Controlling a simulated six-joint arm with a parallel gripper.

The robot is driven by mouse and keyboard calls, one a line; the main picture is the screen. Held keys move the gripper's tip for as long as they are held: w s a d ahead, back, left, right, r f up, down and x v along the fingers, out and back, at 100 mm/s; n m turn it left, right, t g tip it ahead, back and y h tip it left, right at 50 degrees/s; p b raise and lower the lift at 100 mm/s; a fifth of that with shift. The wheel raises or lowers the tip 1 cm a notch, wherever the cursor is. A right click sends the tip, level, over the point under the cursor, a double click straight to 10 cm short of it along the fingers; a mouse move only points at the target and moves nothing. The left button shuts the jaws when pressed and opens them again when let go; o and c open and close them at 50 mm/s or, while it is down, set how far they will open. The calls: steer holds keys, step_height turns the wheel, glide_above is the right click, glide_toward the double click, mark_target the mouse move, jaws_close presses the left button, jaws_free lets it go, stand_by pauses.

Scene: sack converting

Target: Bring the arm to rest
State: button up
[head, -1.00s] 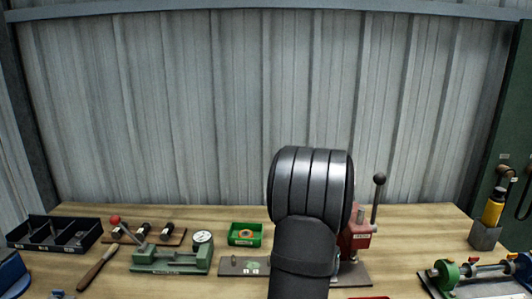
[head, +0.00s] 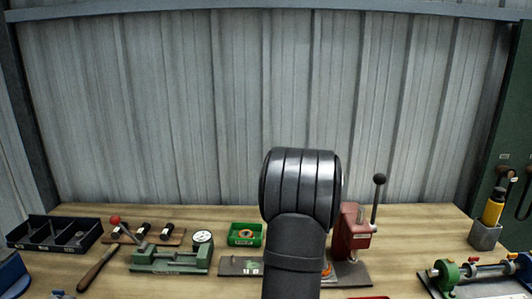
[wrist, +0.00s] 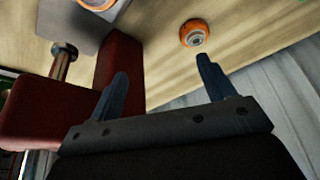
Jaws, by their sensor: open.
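My gripper (wrist: 166,82) is open in the wrist view, with its two dark fingers apart and nothing between them. The head view hides it behind my black arm, which rises through the middle of the bench. A red press (head: 352,235) with a black-knobbed lever stands just right of my arm. In the wrist view the press's red body (wrist: 60,115) is close to the left finger. An orange-rimmed round piece (wrist: 194,33) lies on the wooden surface beyond the fingertips.
A green bin (head: 245,240) holds orange rings. A green fixture with a dial (head: 170,260) and a dark divided tray (head: 55,235) stand left. A green clamp device (head: 470,272) and a yellow-handled tool in a holder (head: 490,215) are right. Some bench between is clear.

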steer(key=w+a+f, duration=0.2)
steer(key=w+a, duration=0.1)
steer(key=w+a+f, duration=0.3)
steer(key=w+a, duration=0.1)
steer(key=w+a+f, duration=0.3)
steer(key=shift+w+a+f, duration=0.1)
steer(key=shift+w+a, duration=0.05)
steer(key=shift+a, duration=0.25)
step_height(320, 180, down, 2)
steer(key=shift+d+f, duration=0.1)
steer(key=shift+d, duration=0.05)
steer(key=shift+f, duration=0.5)
